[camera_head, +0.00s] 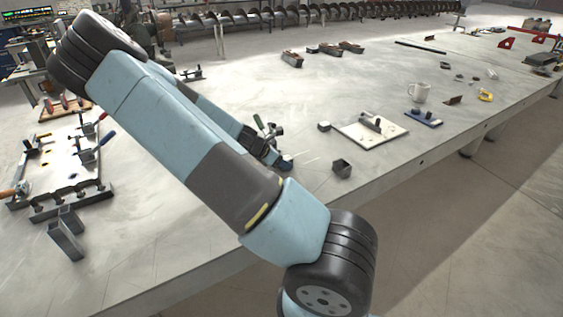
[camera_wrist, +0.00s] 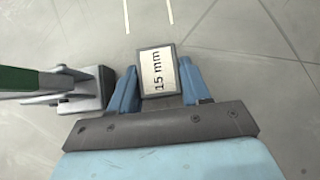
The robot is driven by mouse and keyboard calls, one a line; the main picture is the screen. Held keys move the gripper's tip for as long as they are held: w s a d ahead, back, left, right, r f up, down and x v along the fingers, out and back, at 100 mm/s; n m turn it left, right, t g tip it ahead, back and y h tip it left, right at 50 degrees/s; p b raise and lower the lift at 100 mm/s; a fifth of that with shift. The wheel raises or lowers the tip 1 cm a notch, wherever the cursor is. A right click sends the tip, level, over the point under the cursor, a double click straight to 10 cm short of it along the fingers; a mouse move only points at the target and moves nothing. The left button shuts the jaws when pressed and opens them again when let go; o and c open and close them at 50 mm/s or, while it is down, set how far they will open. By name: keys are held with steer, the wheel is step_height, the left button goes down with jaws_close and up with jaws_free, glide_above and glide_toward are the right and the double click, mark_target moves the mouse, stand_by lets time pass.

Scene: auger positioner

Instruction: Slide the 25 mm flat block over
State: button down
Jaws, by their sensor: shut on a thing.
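My gripper (camera_wrist: 160,85) shows in the wrist view with its two blue fingers shut on a flat dark block (camera_wrist: 147,57). The block has a pale label on top that reads "15 mm", not 25 mm. The fingers are at its left and right sides, and its far end sticks out beyond them. No block marked 25 mm can be read in either view.
A green-handled clamp (camera_wrist: 85,90) stands close left of my gripper. Two white lines (camera_wrist: 126,14) mark the table beyond the block.

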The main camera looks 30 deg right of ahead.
steer(key=shift+w+a, duration=0.1)
steer(key=shift+a, duration=0.1)
steer(key=shift+c, duration=2.2)
jaws_free()
steer(key=v, duration=1.3)
steer(key=shift+a+r, duration=0.2)
steer(key=shift+a, duration=0.1)
steer(key=s+a+r+m+t+y, duration=0.2)
steer(key=s+a+r+m+y, duration=0.1)
steer(key=s+r+m, duration=0.3)
steer(key=s+a+r+m+t+y, duration=0.2)
steer(key=s+r+m, duration=0.4)
steer(key=s+r, duration=0.5)
steer(key=s+a+r+m+t+y, duration=0.1)
steer(key=s+a+r+m+y, duration=0.3)
steer(key=s+r, duration=0.4)
steer(key=shift+s+a+r+m+t, duration=0.15)
steer(key=shift+a+r+m+t, duration=0.25)
steer(key=shift+r+m, duration=0.5)
